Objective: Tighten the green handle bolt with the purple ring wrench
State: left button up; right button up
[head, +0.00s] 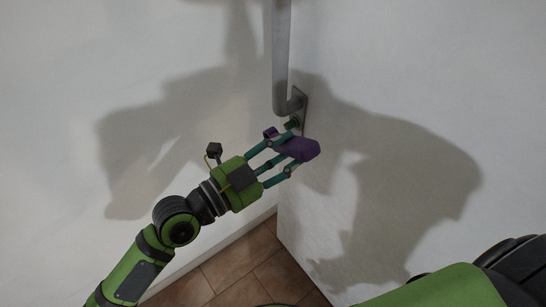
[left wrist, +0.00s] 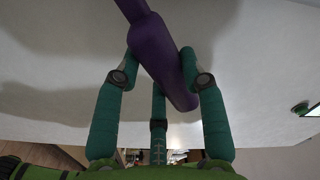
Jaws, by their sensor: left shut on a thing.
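The purple ring wrench (head: 305,150) is held in the fingers of my left gripper (head: 287,158), close to the wall. In the left wrist view the wrench (left wrist: 165,58) lies between the teal fingers (left wrist: 160,78), and its narrower end runs out of the top edge. Its ring is not clearly seen. The green handle bolt (head: 292,124) sits at the lower mount of the grey handle, just above the gripper. A small green round piece, which looks like the bolt (left wrist: 300,108), shows at the right edge of the left wrist view, apart from the visible wrench. My right gripper is not seen.
The grey bar handle (head: 281,50) runs upward from its mounting plate (head: 301,105) on the white panel (head: 400,100). A white wall (head: 150,60) stands to the left. Brown floor tiles (head: 240,270) lie below. Large shadows fall on both white surfaces.

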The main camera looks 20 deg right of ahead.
pick_arm(q)
jog(key=shift+w+d+r, duration=0.1)
jog(key=shift+w+d, duration=0.15)
jog(key=shift+d, duration=0.45)
jog(key=shift+d, duration=0.15)
jog(key=shift+w+d, duration=0.25)
jog(key=shift+d, duration=0.2)
jog(key=shift+w+d, duration=0.1)
jog(key=shift+d, duration=0.15)
jog(key=shift+w+d+b, duration=0.2)
jog(key=shift+d+b, duration=0.1)
jog(key=shift+d, duration=0.4)
jog(key=shift+o, duration=0.8)
grip_shut()
